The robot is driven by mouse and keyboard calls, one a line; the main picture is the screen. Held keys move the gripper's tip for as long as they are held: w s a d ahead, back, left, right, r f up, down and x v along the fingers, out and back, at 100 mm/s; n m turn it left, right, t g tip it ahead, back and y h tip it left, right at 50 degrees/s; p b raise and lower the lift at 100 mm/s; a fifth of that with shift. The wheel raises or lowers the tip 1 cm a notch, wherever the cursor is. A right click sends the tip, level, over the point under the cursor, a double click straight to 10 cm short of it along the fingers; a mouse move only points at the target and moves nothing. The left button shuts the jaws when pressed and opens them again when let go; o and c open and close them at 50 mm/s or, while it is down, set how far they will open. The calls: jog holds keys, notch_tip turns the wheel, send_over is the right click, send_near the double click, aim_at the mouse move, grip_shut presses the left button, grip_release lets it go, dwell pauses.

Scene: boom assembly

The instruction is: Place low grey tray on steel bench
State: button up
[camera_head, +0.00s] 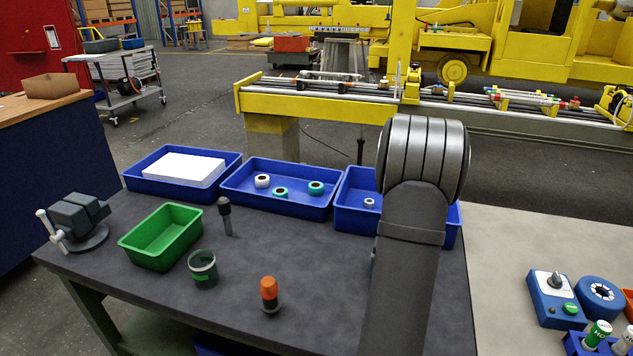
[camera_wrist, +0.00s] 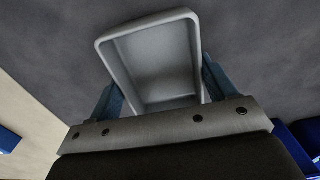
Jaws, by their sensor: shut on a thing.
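The low grey tray (camera_wrist: 152,62) shows in the wrist view between the two fingers of my gripper (camera_wrist: 160,88). My gripper is shut on it, with one blue finger at each side. The tray's open side faces the camera and it looks empty. Behind it is the dark grey top of the steel bench (camera_wrist: 55,50); I cannot tell whether the tray touches it. In the head view the bench top (camera_head: 330,265) shows, but my arm hides the gripper and the tray.
A vise (camera_head: 78,222), a green bin (camera_head: 162,236), a dark cup (camera_head: 203,268), a black-topped peg (camera_head: 226,215) and an orange-topped item (camera_head: 269,294) stand on the bench. Blue trays (camera_head: 280,188) line its back edge. A pale table (camera_head: 560,245) with devices adjoins at right.

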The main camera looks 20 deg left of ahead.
jog(key=w+a+r, duration=0.1)
jog(key=w+a, duration=0.1)
jog(key=a, duration=0.1)
jog(key=w+a+r, duration=0.2)
jog(key=a, duration=0.2)
jog(key=w+a+r, duration=0.1)
jog(key=w+a, duration=0.1)
jog(key=a, duration=0.2)
jog(key=shift+w+a+r, duration=0.15)
jog(key=shift+a+r, duration=0.05)
jog(key=shift+a, duration=0.05)
jog(key=w+a+r, duration=0.2)
jog(key=a+r, duration=0.3)
jog(key=a, duration=0.8)
send_over(279, 239)
jog(key=f, duration=0.6)
jog(key=shift+d, duration=0.25)
jog(key=shift+a+f, duration=0.3)
jog(key=shift+f, duration=1.85)
jog(key=o, duration=0.6)
jog(key=shift+f, duration=0.2)
jog(key=o, duration=0.4)
jog(key=shift+o, duration=0.2)
